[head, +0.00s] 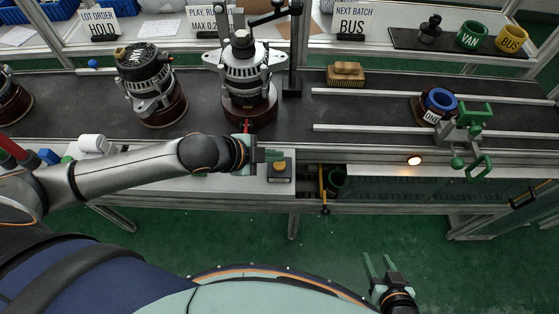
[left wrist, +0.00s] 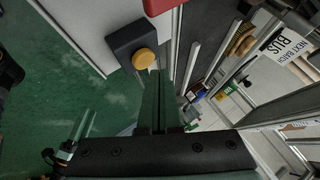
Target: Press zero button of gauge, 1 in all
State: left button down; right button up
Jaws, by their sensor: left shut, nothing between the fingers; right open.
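A dark box (head: 279,178) with a round yellow button (head: 280,165) sits on the light front ledge of the line. In the left wrist view the button (left wrist: 144,60) and its box (left wrist: 128,42) show large, just beyond my fingertips. My left gripper (head: 272,155) is shut and empty, its tips beside the button; I cannot tell whether they touch it. It also shows in the left wrist view (left wrist: 157,80). My right gripper (head: 380,267) is open and empty over the green floor. A black stand (head: 295,50) rises beside the middle alternator (head: 247,70); no gauge reading is legible.
Another alternator (head: 147,80) stands left on the dark conveyor (head: 200,112). A brush (head: 346,73) and a blue ring (head: 440,99) lie to the right. A green fixture (head: 470,140) and a lit lamp (head: 414,160) are at the front right. White ledge (head: 225,183) lies left of the box.

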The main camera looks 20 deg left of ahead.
aim_at(275, 166)
pick_arm(q)
jog(key=shift+r+p, duration=1.35)
jog(key=shift+r, duration=1.1)
